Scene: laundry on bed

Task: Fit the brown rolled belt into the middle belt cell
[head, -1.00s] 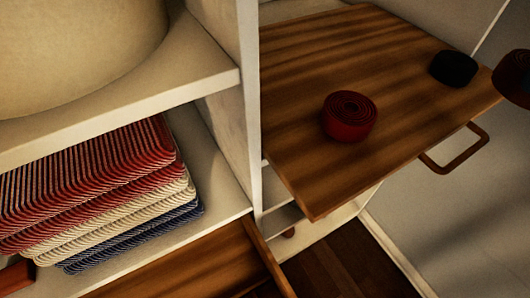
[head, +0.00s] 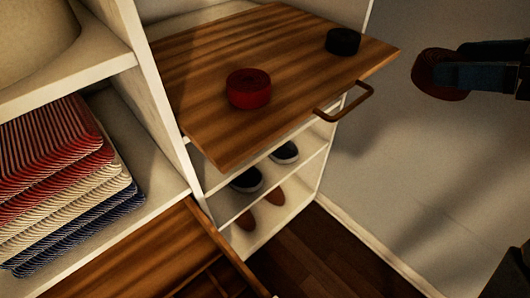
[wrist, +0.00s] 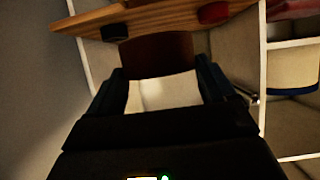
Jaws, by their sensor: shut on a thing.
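The brown rolled belt (head: 428,78) is held in my gripper (head: 445,76) at the upper right of the head view, in the air to the right of the pull-out wooden board. In the wrist view the brown belt (wrist: 157,54) sits between the two fingers of my gripper (wrist: 160,75), which are shut on it. A drawer (head: 187,246) with thin wooden dividers shows in part at the bottom of the head view. Most of its inside is cut off, so I cannot tell which cell is the middle one.
A red rolled belt (head: 248,88) and a black rolled belt (head: 343,41) lie on the wooden board (head: 205,110), which has a handle (head: 345,102) at its front. Shoes (head: 248,180) stand on shelves below. Folded striped cloths (head: 60,180) fill the left shelf.

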